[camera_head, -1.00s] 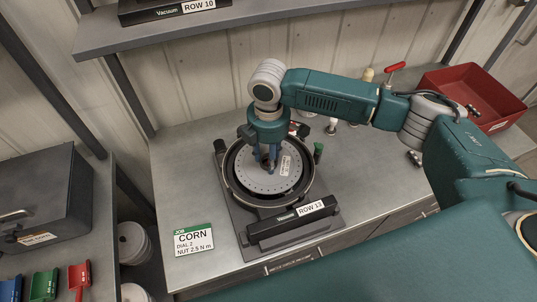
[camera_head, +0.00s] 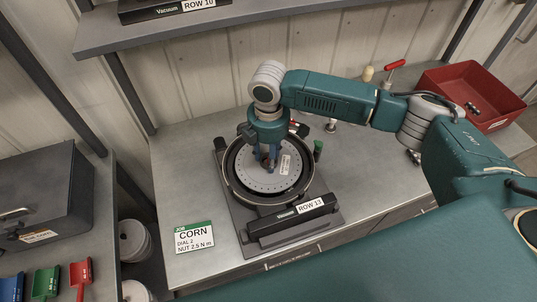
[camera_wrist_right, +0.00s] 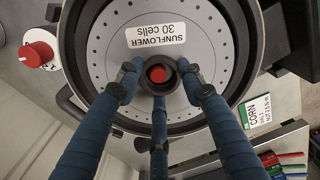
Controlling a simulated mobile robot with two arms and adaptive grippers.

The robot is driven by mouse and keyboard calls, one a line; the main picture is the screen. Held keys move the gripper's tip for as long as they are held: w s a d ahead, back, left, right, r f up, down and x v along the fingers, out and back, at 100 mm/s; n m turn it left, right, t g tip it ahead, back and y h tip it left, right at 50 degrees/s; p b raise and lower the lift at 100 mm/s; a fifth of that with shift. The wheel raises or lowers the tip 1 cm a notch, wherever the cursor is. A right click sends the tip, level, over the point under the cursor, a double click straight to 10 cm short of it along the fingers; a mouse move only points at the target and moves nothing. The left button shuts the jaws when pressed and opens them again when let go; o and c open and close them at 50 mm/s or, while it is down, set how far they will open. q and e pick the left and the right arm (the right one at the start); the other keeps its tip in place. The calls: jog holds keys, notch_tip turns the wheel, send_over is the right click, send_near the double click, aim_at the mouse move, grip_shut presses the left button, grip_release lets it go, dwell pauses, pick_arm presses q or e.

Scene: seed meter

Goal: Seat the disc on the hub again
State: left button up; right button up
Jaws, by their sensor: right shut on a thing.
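The disc (camera_head: 252,181) is a round silver plate with a ring of small holes. It lies in the black round housing (camera_head: 233,193) of the meter marked ROW 13. In the right wrist view the disc (camera_wrist_right: 108,62) carries a label reading SUNFLOWER 30 cells. My right gripper (camera_head: 268,163) points down at the disc's middle. In the wrist view its three blue fingers are closed around the dark central collar (camera_wrist_right: 146,82), with a red centre inside. The hub under the disc is hidden, so I cannot tell whether the disc is fully seated. My left gripper is not in view.
A job card (camera_head: 194,237) reading CORN lies left of the meter. A red bin (camera_head: 455,80) stands at the back right. A dark case (camera_head: 40,200) and coloured scoops (camera_head: 45,283) are at left. A shelf (camera_head: 105,38) overhangs the back.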

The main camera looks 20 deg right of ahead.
jog(key=shift+f+p, duration=0.7)
jog(key=shift+f, duration=0.3)
dwell(2.1)
jog(key=o, duration=1.2)
jog(key=c, duration=0.3)
jog(key=shift+c, duration=0.2)
jog(key=shift+c, duration=1.3)
jog(key=shift+o, duration=1.3)
jog(key=shift+r, duration=4.75)
jog(key=shift+a+f, duration=0.1)
